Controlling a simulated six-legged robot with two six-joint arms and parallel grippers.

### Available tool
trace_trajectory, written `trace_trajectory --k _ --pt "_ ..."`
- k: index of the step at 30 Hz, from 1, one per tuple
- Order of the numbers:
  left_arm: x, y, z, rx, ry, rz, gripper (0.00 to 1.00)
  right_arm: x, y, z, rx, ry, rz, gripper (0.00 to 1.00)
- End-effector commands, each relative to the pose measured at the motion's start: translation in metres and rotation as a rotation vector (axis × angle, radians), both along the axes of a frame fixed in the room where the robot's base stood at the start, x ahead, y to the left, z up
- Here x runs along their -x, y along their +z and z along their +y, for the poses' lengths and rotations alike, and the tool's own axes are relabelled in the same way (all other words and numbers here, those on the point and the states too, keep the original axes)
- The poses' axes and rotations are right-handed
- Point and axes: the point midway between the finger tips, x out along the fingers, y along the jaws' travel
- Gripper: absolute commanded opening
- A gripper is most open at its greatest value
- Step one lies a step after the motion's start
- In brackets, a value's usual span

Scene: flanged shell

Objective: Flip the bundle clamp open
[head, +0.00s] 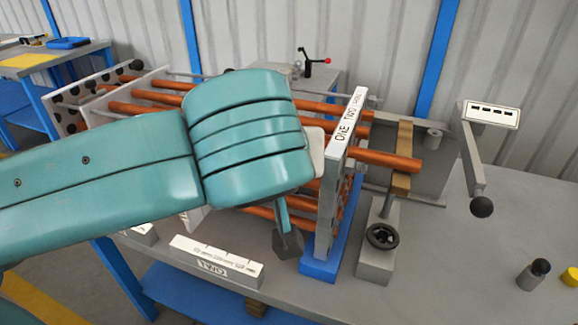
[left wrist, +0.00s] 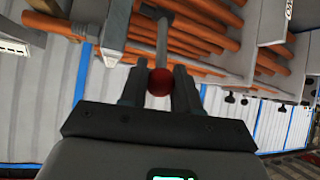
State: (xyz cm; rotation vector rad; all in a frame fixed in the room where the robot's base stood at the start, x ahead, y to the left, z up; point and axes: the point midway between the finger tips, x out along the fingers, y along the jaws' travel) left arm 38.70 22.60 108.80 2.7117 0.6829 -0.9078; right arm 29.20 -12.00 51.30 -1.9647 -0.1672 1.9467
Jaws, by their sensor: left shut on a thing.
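The red ball knob (left wrist: 159,82) of a lever sits between the fingers of my left gripper (left wrist: 158,88) in the left wrist view. The gripper is shut on it. A grey lever rod (left wrist: 162,42) runs from the knob toward the orange tubes (left wrist: 205,30). In the head view my teal left arm covers the middle of the tube bundle (head: 385,158), and the knob and fingertips are hidden behind it. The clamp's body cannot be made out there. My right gripper is in neither view.
A grey stand with a black knob (head: 382,236) and a crank-like arm (head: 474,160) are to the right. The bench's front right is mostly clear.

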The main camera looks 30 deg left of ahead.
Motion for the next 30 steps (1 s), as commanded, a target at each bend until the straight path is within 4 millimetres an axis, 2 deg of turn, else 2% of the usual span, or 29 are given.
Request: trace_trajectory --k 6,19,20,30 --pt "0.0038 -0.0053 -0.0013 0.001 0.0 0.014 0.0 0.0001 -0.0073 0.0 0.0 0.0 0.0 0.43" --pt "0.0044 -0.0061 -0.0016 0.002 0.001 0.019 0.0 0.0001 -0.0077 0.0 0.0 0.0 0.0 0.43" --pt "0.0044 -0.0061 -0.0016 0.001 0.0 0.019 0.37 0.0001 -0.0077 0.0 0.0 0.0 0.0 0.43" --pt "0.0036 -0.0044 -0.0014 0.001 0.0 0.014 0.39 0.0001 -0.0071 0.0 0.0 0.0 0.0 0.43"
